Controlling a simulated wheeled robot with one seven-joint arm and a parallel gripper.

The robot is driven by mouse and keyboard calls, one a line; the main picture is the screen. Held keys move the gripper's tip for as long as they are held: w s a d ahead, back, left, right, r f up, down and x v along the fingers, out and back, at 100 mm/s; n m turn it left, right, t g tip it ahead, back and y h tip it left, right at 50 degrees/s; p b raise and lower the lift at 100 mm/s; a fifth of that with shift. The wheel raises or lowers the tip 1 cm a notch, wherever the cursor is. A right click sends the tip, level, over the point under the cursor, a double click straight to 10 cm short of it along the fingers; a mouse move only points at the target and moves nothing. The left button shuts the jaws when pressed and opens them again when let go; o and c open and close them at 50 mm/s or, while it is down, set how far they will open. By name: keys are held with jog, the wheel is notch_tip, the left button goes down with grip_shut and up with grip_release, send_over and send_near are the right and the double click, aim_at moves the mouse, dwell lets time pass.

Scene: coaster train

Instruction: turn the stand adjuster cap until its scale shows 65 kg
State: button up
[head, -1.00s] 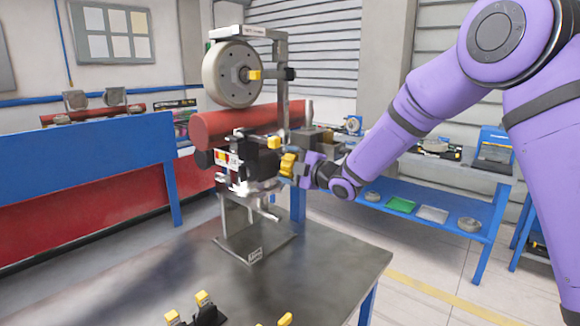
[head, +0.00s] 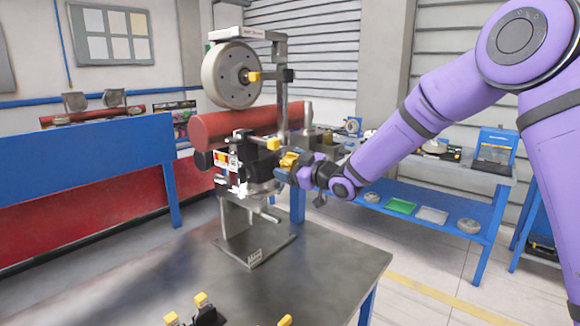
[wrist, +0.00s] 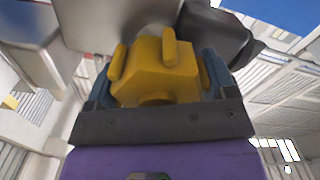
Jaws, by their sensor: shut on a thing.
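The stand (head: 232,218) is a grey metal frame on a dark table in the head view. A dark unit with a small white label (head: 234,161) sits at its middle. The yellow adjuster cap (head: 289,160) is on this unit's right side. It also shows large in the wrist view (wrist: 158,72), with raised lugs. My gripper (head: 293,167) reaches in from the right and is shut on the cap, with a blue-grey finger on each side of it in the wrist view. The scale and its reading cannot be made out.
A grey wheel (head: 232,75) and a red roller (head: 240,128) sit above and behind the cap. Another yellow knob (head: 273,143) is close to its left. The table front (head: 310,275) is mostly clear, with yellow-tipped clamps (head: 205,310) at its near edge.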

jog(key=shift+f+m, duration=0.15)
jog(key=shift+m, duration=0.15)
jog(key=o, duration=0.9)
jog(key=shift+c, duration=0.2)
jog(key=shift+d, duration=0.1)
jog(key=v, duration=1)
jog(key=shift+s+d, duration=0.25)
jog(key=shift+d, duration=0.05)
